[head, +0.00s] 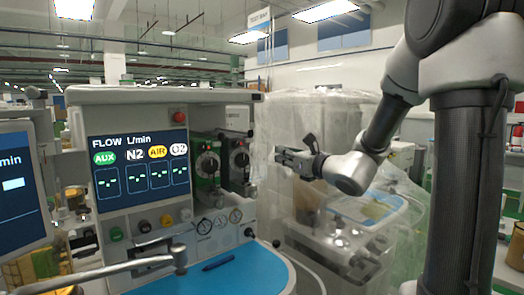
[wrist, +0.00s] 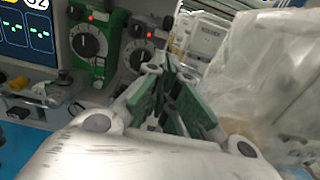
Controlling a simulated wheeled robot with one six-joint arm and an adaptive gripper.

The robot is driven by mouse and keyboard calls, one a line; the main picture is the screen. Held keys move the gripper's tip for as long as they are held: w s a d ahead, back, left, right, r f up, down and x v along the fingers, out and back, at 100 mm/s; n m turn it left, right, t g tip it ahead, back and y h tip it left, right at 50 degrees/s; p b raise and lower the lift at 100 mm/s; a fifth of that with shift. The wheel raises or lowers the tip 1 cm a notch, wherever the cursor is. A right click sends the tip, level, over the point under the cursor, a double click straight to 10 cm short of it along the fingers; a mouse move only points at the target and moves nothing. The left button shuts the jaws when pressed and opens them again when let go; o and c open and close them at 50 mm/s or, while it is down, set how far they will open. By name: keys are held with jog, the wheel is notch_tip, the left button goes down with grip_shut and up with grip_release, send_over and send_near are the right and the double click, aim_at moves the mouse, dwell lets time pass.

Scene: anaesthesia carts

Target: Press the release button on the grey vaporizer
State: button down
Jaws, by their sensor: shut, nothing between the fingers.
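The grey vaporizer (head: 239,161) is the right one of two side by side on the anaesthesia machine, with a black dial and a small red spot above it. It also shows in the wrist view (wrist: 133,57), partly hidden by my gripper. The green vaporizer (head: 205,163) is on its left, and shows in the wrist view (wrist: 96,42). My gripper (head: 278,155) is shut and empty, to the right of the grey vaporizer in the head view. In the wrist view its green-padded fingers (wrist: 174,66) meet right of the dial. I cannot tell the exact gap.
A flow screen (head: 140,165) is left of the vaporizers, with gauges (head: 220,221) below them. A blue worktop (head: 240,277) with a pen lies in front. A plastic-covered cart (head: 345,225) stands close on the right, behind my arm.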

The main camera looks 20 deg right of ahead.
aim_at(247, 145)
jog(key=x, duration=1.3)
jog(key=shift+w+a, duration=0.2)
jog(key=shift+w, duration=0.1)
jog(key=shift+x, duration=0.85)
jog(key=shift+s+d, duration=0.2)
jog(key=shift+s, duration=0.15)
jog(key=v, duration=0.7)
jog(key=shift+s+r, duration=0.1)
jog(key=shift+r, duration=0.05)
